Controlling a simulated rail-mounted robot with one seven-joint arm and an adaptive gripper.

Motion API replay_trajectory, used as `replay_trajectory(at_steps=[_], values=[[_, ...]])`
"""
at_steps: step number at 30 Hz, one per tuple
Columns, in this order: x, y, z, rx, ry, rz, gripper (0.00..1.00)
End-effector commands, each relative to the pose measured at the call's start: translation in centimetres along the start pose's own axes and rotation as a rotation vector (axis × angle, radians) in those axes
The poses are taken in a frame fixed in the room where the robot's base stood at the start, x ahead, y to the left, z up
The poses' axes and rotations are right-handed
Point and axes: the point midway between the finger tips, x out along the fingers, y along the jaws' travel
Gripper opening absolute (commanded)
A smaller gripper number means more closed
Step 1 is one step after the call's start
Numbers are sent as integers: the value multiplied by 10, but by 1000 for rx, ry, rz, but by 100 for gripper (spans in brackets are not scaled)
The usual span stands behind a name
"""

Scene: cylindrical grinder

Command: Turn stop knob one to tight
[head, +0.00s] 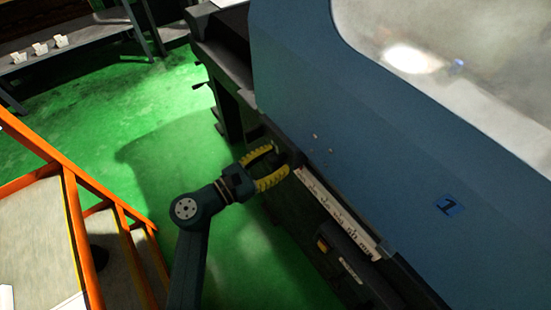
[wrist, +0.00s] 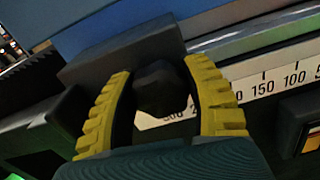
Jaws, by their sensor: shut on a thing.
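The stop knob (wrist: 162,88) is a dark, faceted knob on a dark block (wrist: 120,50) beside the scale, seen in the wrist view. My gripper (wrist: 162,75) has its two yellow ribbed fingers on either side of the knob and is shut on it. In the head view my gripper (head: 281,161) reaches the front rail of the blue machine, at the upper end of the scale. There the knob is too dark and small to make out. No mark showing how tight the knob is can be seen.
The white numbered scale (head: 337,211) runs along the machine front, with a dark box with a yellow part (head: 335,252) below it. The blue machine cover (head: 400,130) rises behind. Orange railings (head: 75,215) stand at left. Green floor (head: 110,120) is clear between them.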

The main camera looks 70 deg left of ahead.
Motion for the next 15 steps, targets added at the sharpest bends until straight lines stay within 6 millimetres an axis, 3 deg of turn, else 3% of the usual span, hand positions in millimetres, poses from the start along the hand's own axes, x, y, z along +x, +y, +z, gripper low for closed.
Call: replay_trajectory(at_steps=[15], values=[[0,0,0,72,0,0,12]])
